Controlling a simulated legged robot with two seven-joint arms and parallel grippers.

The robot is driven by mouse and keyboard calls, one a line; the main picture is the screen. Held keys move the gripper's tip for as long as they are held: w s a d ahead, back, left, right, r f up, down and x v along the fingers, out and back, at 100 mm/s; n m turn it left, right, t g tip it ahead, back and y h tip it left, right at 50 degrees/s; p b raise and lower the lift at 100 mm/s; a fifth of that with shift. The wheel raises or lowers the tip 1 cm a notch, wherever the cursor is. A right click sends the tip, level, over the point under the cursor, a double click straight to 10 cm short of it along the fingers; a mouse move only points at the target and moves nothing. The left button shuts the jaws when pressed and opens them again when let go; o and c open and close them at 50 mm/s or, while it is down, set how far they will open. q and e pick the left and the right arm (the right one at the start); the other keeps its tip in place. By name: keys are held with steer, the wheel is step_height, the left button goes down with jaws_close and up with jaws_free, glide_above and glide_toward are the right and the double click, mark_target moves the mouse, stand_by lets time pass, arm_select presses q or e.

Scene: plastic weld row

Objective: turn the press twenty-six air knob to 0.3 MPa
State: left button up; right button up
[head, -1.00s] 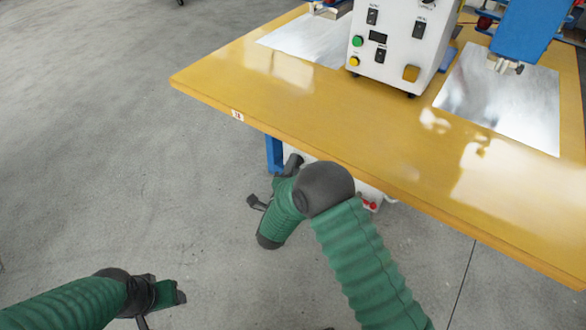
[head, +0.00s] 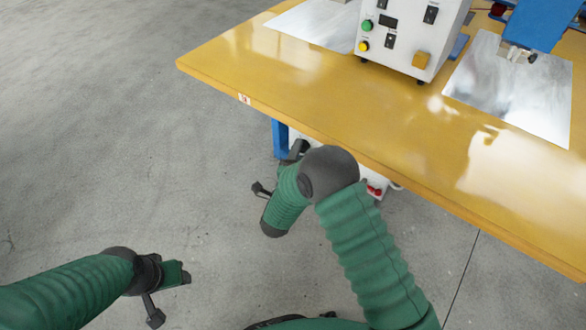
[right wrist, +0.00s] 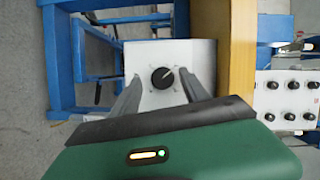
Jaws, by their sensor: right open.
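The air knob (right wrist: 162,77) is a round black knob with a pale pointer mark on a white panel (right wrist: 145,55) in the right wrist view. Its scale is too small to read. My right gripper (right wrist: 157,88) is open, with one grey finger on each side of the knob; I cannot tell whether either touches it. In the head view my right gripper (head: 280,168) is by the blue leg under the table's front edge, and the knob is hidden there. My left gripper (head: 168,290) hangs at lower left, away from the table; its jaw opening is unclear.
The yellow table (head: 300,100) overhangs near my right gripper. A blue leg (head: 279,138) stands beside it. A white control box (head: 410,35) and metal plates (head: 515,85) are on top. Red fittings (head: 374,191) show below the edge. Floor at left is clear.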

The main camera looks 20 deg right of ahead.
steer(key=p+v, duration=0.3)
steer(key=v, duration=1.2)
steer(key=shift+s+a, duration=0.2)
steer(key=shift+s, duration=0.15)
steer(key=shift+f, duration=0.1)
